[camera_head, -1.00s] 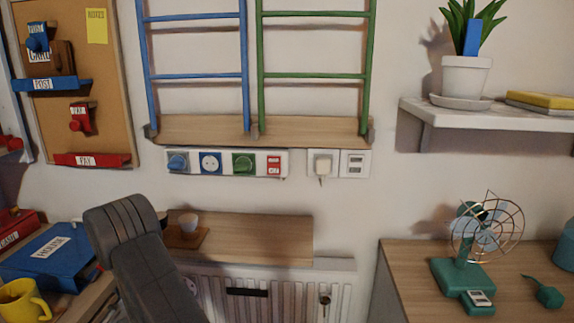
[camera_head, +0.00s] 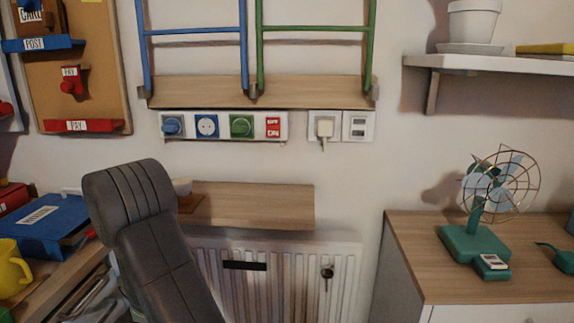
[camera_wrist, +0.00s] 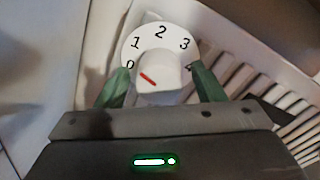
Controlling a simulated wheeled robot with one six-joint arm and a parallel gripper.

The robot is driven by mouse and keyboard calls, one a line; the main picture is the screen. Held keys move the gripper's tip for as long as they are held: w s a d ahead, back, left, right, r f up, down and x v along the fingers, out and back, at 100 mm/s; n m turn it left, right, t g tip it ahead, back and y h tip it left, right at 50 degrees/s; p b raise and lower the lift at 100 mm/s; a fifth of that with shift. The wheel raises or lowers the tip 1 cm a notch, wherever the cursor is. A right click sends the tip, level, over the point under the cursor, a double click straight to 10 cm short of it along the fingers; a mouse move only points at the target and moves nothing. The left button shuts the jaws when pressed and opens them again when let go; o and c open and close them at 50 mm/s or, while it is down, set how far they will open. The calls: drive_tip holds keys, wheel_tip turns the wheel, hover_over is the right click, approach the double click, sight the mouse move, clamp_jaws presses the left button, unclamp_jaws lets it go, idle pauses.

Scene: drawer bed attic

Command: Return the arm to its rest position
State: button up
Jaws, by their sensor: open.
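My gripper (camera_wrist: 160,68) shows in the wrist view as two green fingers on a dark grey body with a lit green mark. The fingers are apart, one on each side of a white dial knob (camera_wrist: 170,75). I cannot tell whether either finger touches it. The dial's face carries 0, 1, 2, 3 and a partly hidden further mark. The knob's red line points up-left towards the 0. Neither my gripper nor the dial can be made out in the head view.
White radiator ribs (camera_wrist: 275,100) run beside the dial; the radiator (camera_head: 285,285) also shows under a wooden shelf (camera_head: 260,205). A dark grey padded, chair-like form (camera_head: 150,230) stands before it. A blue box (camera_head: 45,225) lies left; a green fan (camera_head: 475,240) stands on the right cabinet.

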drive_tip(key=m+b, duration=0.3)
drive_tip(key=shift+f, duration=0.2)
drive_tip(key=shift+r+m, duration=0.1)
drive_tip(key=shift+m, duration=0.4)
drive_tip(key=shift+r, duration=0.1)
